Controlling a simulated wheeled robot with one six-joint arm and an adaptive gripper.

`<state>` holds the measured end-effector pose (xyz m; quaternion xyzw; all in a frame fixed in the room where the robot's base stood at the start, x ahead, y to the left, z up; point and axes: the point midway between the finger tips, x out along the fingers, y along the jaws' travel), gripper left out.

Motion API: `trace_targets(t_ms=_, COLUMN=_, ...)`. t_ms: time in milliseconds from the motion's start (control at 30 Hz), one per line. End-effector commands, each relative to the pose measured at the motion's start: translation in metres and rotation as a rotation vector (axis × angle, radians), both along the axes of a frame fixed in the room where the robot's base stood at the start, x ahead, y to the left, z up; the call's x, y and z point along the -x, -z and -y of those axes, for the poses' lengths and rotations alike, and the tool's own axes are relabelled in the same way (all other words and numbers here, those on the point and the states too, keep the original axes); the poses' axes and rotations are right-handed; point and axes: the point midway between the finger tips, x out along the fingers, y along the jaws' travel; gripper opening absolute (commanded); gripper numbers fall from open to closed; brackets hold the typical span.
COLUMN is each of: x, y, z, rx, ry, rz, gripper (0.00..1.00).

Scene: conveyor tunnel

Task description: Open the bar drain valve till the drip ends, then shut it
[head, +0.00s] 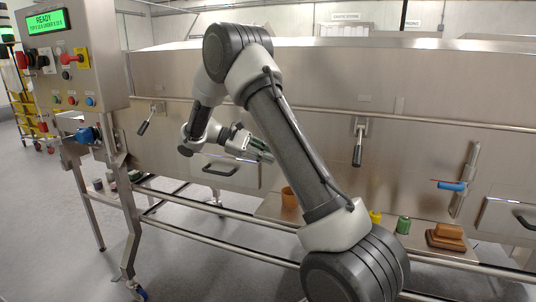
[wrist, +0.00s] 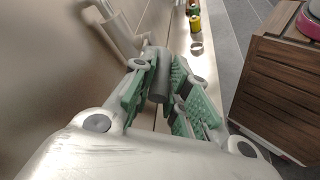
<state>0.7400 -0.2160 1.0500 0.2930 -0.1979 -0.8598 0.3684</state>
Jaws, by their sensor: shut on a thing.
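My gripper (head: 262,152) is in front of the steel tunnel wall, at the middle of the head view. In the wrist view its green-padded fingers (wrist: 165,95) are closed around a dark grey cylindrical handle (wrist: 159,75). What the handle joins is not clear; a grey tubular fitting (wrist: 122,36) shows on the wall near it. A blue valve handle (head: 452,186) with a red tip sits on a vertical bar at the right. Another blue valve-like part (head: 88,135) is under the control panel. No drip can be made out.
Lever latches (head: 358,148) (head: 145,124) hang on the wall. A shelf holds an orange-brown cup (head: 289,198), a yellow can (head: 375,217), a green can (head: 403,224) and a brown block (head: 446,238). A wooden slatted box (wrist: 285,90) shows at the wrist view's right.

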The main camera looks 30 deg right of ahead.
Motion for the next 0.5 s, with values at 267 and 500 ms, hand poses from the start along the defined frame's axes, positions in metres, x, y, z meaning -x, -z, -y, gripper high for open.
trace_targets(t_ms=267, x=0.0002, y=0.0006, z=-0.0001, rx=0.0, ry=0.0, rz=-0.001, gripper=0.0)
trace_targets(t_ms=500, x=0.0002, y=0.0005, z=0.0, rx=0.0, ry=0.0, rz=-0.001, gripper=0.38)
